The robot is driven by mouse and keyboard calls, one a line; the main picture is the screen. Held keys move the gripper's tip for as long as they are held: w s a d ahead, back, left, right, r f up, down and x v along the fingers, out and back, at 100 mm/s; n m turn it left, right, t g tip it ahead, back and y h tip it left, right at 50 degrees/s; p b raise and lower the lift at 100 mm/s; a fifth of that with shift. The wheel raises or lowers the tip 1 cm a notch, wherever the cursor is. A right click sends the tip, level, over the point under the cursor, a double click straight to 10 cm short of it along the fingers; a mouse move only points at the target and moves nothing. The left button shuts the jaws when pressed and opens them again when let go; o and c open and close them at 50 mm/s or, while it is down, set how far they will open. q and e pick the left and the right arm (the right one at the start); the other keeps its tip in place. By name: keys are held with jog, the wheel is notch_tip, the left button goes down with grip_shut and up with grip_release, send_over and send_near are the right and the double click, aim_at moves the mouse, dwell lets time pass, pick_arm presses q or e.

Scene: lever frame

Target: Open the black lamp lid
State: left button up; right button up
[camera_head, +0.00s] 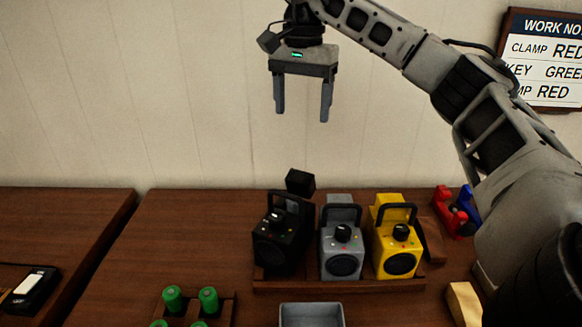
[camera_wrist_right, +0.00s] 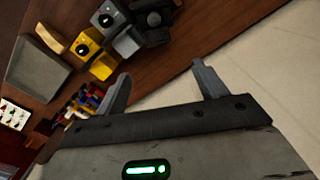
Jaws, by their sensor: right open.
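The black lamp (camera_head: 280,238) stands at the left end of a row of three lamps in a wooden tray, in the head view. A black block-like part (camera_head: 300,182) shows just behind its top; I cannot tell whether it is the lid. In the right wrist view the black lamp (camera_wrist_right: 152,14) is partly cut off at the top edge. My right gripper (camera_head: 302,112) is open and empty, pointing down, high above and behind the lamps near the wall. Its two fingers (camera_wrist_right: 163,85) also show apart in the right wrist view. My left gripper is not in view.
A grey lamp (camera_head: 341,245) and a yellow lamp (camera_head: 396,245) stand right of the black one in the tray (camera_head: 340,285). Green cylinders (camera_head: 208,299) sit in a holder at front, beside a grey bin (camera_head: 311,315). Red and blue clamps (camera_head: 447,212) lie at right.

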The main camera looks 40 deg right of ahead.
jog(key=b, duration=0.3)
send_near(302, 173)
jog(key=shift+d+f, duration=0.15)
jog(key=shift+f, duration=0.1)
notch_tip(302, 173, down, 9)
jog(key=shift+w+r, duration=0.1)
jog(key=shift+r, duration=0.05)
jog(key=shift+f, duration=0.55)
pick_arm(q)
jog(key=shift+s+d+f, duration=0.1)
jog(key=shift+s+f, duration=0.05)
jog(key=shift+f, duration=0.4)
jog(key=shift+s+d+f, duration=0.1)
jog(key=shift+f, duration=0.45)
pick_arm(e)
jog(key=shift+f, duration=0.1)
